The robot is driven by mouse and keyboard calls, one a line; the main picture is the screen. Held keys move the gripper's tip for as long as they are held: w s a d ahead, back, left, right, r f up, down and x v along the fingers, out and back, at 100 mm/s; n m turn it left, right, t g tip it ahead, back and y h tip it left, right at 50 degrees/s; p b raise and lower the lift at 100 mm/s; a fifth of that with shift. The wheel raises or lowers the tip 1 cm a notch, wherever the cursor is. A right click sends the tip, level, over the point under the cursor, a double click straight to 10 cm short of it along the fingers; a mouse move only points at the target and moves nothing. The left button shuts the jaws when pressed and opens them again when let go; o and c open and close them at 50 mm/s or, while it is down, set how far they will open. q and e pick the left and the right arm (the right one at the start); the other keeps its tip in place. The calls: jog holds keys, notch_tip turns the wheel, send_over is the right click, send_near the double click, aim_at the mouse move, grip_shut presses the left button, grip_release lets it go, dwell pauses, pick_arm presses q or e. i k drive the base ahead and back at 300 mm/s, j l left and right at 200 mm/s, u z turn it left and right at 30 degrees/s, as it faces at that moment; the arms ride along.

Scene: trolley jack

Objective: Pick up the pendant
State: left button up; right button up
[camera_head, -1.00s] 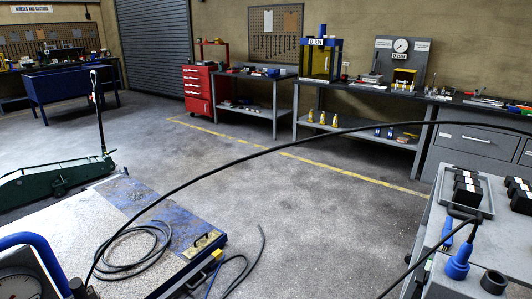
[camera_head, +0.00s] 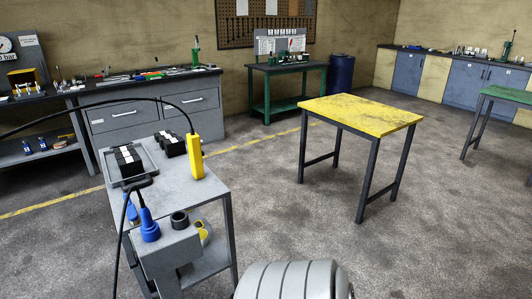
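The pendant (camera_head: 195,158) is a yellow upright handset at the right end of a small grey trolley (camera_head: 205,192). A black cable comes from the left and arches down into its top. It looks upright, standing at the trolley's back right edge; I cannot tell whether it hangs or rests there. Neither of my grippers shows in this view, so nothing of mine is seen near the pendant.
The trolley holds a grey tray (camera_head: 106,166) with black blocks, more black blocks (camera_head: 171,144), and a blue connector (camera_head: 149,226) at the front. A yellow-topped table (camera_head: 361,110) stands to the right. A grey ribbed cylinder (camera_head: 290,281) is at the bottom. Floor between is clear.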

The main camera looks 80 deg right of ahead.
aim_at(193, 139)
jog(key=z, duration=2)
jog(key=i+l+u, duration=0.3)
jog(key=l, duration=0.6)
jog(key=i+l+u, duration=0.1)
jog(key=l+u, duration=0.25)
jog(key=l, duration=0.55)
jog(key=l+u, duration=0.3)
jog(key=l, duration=0.65)
jog(key=i+l, duration=0.2)
jog(key=i, duration=0.15)
jog(key=i+l+u, duration=0.15)
jog(key=i, duration=0.2)
jog(key=i+j+z, duration=0.25)
jog(key=i+j, duration=0.15)
jog(key=i+j+z, duration=0.25)
jog(key=j, duration=0.35)
